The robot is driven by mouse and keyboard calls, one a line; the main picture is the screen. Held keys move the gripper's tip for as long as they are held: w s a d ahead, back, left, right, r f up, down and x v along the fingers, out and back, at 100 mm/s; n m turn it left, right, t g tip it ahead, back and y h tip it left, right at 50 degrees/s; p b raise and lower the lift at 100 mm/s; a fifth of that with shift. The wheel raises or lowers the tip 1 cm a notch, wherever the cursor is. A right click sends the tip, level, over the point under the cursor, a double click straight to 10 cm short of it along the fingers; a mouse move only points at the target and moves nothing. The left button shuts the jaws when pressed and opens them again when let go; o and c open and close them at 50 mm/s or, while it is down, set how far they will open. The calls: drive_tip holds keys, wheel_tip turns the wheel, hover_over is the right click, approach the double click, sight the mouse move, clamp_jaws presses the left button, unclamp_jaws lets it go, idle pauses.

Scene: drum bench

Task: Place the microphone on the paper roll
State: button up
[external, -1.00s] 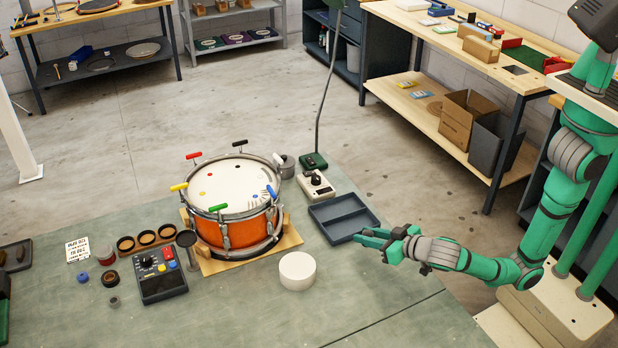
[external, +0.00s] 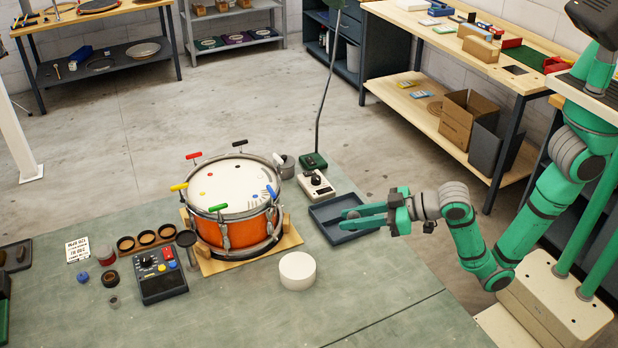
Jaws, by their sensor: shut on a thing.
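The paper roll seems to be the short white cylinder (external: 297,271), upright on the bench in front of the drum. My gripper (external: 352,217) points left over the dark blue tray (external: 352,237), right of the drum and behind and right of the roll. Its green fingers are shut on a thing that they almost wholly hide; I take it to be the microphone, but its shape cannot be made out. The gripper is apart from the roll. Its exact height above the tray cannot be told.
An orange drum (external: 236,232) with coloured clips stands on a wooden board. A dark control box (external: 160,278) and a dark round-topped stand (external: 186,240) are left of it. A white box with a knob (external: 316,187) stands behind the tray. The bench around the roll is clear.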

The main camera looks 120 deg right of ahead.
drive_tip(key=shift+w+a+r, duration=0.2)
drive_tip(key=shift+w+r, duration=0.05)
drive_tip(key=shift+r, duration=0.15)
drive_tip(key=shift+w+n+y, duration=0.25)
drive_tip(key=shift+n+y, duration=0.05)
drive_tip(key=w+a+x, duration=0.1)
drive_tip(key=a+x, duration=0.1)
drive_tip(key=x, duration=0.6)
hover_over(297, 265)
drive_tip(key=s, duration=0.1)
drive_tip(key=f, duration=0.5)
drive_tip(key=shift+s+a, duration=0.15)
drive_tip(key=shift+a, duration=0.1)
drive_tip(key=shift+w+d+f, duration=0.15)
drive_tip(key=shift+w+f, duration=0.35)
drive_tip(key=shift+f, duration=0.1)
drive_tip(key=shift+w+f, duration=0.1)
drive_tip(key=shift+f, duration=1.5)
drive_tip(key=shift+f, duration=0.1)
drive_tip(key=o, duration=1)
drive_tip(key=shift+o, duration=0.2)
